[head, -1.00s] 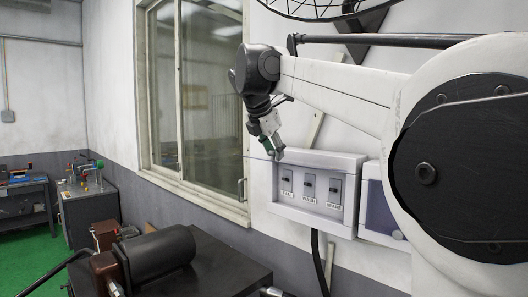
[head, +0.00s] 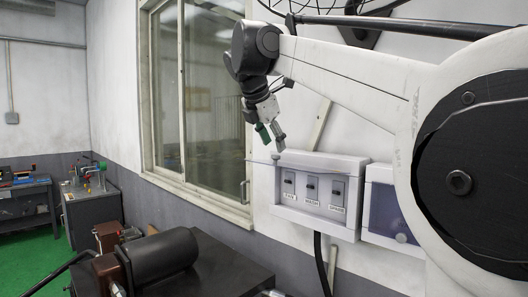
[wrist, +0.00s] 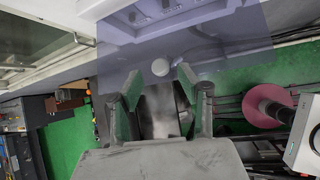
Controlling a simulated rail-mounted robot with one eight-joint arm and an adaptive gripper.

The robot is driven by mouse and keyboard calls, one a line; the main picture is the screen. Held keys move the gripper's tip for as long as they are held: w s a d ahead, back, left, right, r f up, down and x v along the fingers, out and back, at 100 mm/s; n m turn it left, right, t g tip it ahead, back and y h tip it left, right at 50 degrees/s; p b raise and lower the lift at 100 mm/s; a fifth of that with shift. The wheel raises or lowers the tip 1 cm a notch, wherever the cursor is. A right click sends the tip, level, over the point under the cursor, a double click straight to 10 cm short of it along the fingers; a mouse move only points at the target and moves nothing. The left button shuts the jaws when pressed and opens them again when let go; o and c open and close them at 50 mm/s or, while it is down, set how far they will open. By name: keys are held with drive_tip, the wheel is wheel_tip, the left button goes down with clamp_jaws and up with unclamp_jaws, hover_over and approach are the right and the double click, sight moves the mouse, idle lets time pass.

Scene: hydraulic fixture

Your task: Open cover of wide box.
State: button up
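The wide box (head: 318,217) is a pale wall box with three labelled switches, uncovered in the head view. Its translucent bluish cover (wrist: 225,48) spans the upper wrist view. In the head view the cover is a thin, nearly edge-on line (head: 258,161) sticking out from the box's top, so it stands raised. A round white knob (wrist: 160,67) sits on it. My gripper (head: 270,142) is just above the cover. In the wrist view its two green-padded fingers (wrist: 148,78) are apart with nothing between them, the knob just beyond their tips. I cannot tell whether they touch the cover.
A second box (head: 388,210) with a shut bluish cover is close on the right. A window (head: 200,100) is left of the wide box. A dark table with a cylindrical machine (head: 160,258) stands below left. A round wire-grille fixture (head: 310,8) hangs above.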

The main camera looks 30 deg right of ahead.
drive_tip(key=v, duration=0.7)
idle(0.3)
drive_tip(key=s+a+f+m+t+y+b, duration=0.1)
drive_tip(key=s+a+f+m+b, duration=0.3)
drive_tip(key=s+f, duration=0.5)
drive_tip(key=s+a+f+m+y+b, duration=0.3)
drive_tip(key=s+a+f+m+b, duration=0.2)
drive_tip(key=f, duration=2.6)
drive_tip(key=s+a+f+m+t+y+b, duration=0.1)
drive_tip(key=s+a+f+m+b, duration=0.3)
drive_tip(key=s+f+m+b, duration=0.5)
drive_tip(key=s+f+m+y, duration=0.1)
drive_tip(key=s+f, duration=0.3)
drive_tip(key=f, duration=0.7)
drive_tip(key=shift+a+f+m+t, duration=0.2)
drive_tip(key=shift+a+m+t, duration=0.1)
drive_tip(key=shift+m, duration=0.3)
